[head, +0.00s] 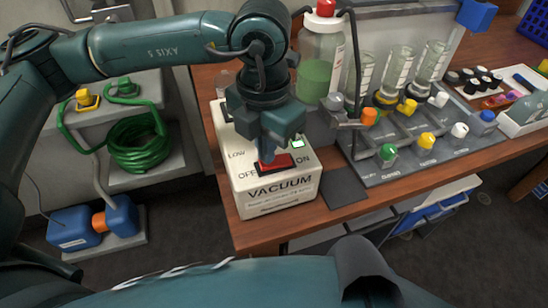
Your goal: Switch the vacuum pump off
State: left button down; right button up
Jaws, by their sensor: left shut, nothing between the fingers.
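The vacuum pump (275,195) is a cream box lettered VACUUM, standing at the front left of the wooden bench. Its red rocker switch (277,163) lies on the top between the OFF and ON labels. A small green-lit display (297,144) shows beside ON. My left gripper (265,160) points down over the switch, shut and empty, with its fingertips at the OFF side of the rocker. I cannot tell whether they press on it. The gripper hides part of the pump's top and some of the switch. My right gripper is not in view.
A bottle of green liquid (315,75) stands just behind the pump. To the right is a grey manifold (420,150) with coloured valve knobs and glass cylinders. A dark mat (344,187) lies beside the pump. Coiled green hose (140,148) sits at left.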

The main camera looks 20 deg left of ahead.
pick_arm(q)
jog(key=shift+f+b, duration=0.5)
jog(key=shift+r, duration=0.1)
jog(key=shift+r+p, duration=1.65)
jog(key=shift+r, duration=1.8)
